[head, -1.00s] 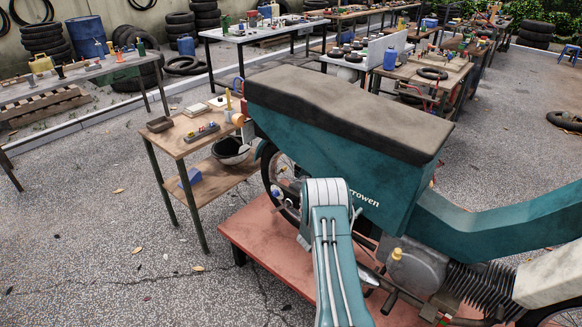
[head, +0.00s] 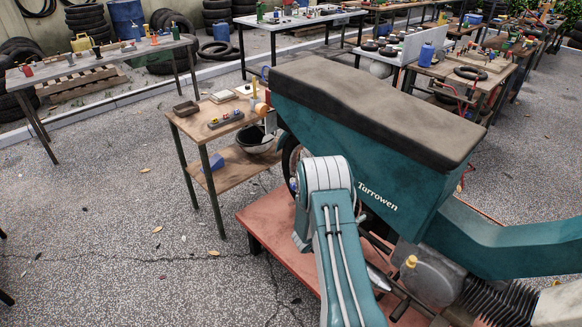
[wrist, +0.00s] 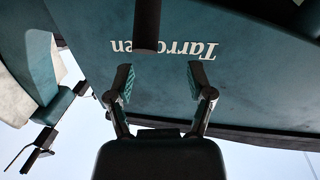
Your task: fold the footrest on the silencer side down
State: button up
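A dark cylinder (wrist: 147,25), which looks like the footrest peg, reaches in from the top edge and ends between and just beyond my fingertips. My gripper (wrist: 158,82) is open, with the fingers apart and nothing held.
A small wooden bench (head: 215,118) with parts and a bowl on its lower shelf stands left of the platform. A long table (head: 95,62) is at the back left. A handlebar-like black part (wrist: 45,140) shows in the wrist view.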

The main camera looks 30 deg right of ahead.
jog(key=w+a+r+n+t+y, duration=0.3)
jog(key=w+a+r+t+y, duration=0.1)
jog(key=a+r, duration=0.4)
jog(key=w+a+r+n+t+y, duration=0.2)
jog(key=w+a+r+t+y, duration=0.3)
jog(key=a+r, duration=0.4)
jog(key=shift+w+a+r+n+y, duration=0.2)
jog(key=shift+w+r+n+y, duration=0.25)
jog(key=shift+w+y, duration=0.15)
